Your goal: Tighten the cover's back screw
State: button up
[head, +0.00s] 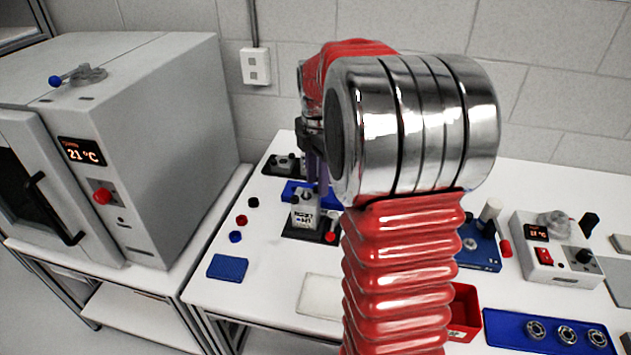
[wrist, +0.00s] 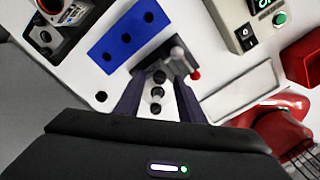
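The servo unit (head: 304,216) stands on a black base on the white bench in the head view, with a white printed label on its front. My gripper (head: 318,180) points down above it, its purple-grey fingers close to its top; my arm hides much of this area. In the wrist view, my gripper (wrist: 159,80) has its two fingers apart, on either side of dark round screw-like parts (wrist: 157,92) in a row. I cannot tell which is the back screw, nor whether the fingertips touch anything. A lever with a pale ball (wrist: 177,52) stands just beyond the fingers.
A blue holed plate (wrist: 128,40) lies beside the unit. A red bin (head: 464,310), a blue tray with metal rings (head: 530,345) and a control box (head: 553,262) are to the right. Small caps (head: 241,220) and a blue pad (head: 228,267) lie left. An oven (head: 130,140) stands far left.

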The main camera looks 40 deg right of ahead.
jog(key=shift+f, duration=0.3)
jog(key=shift+c, duration=0.4)
grip_shut()
jog(key=shift+a, duration=0.35)
jog(key=shift+d, duration=0.3)
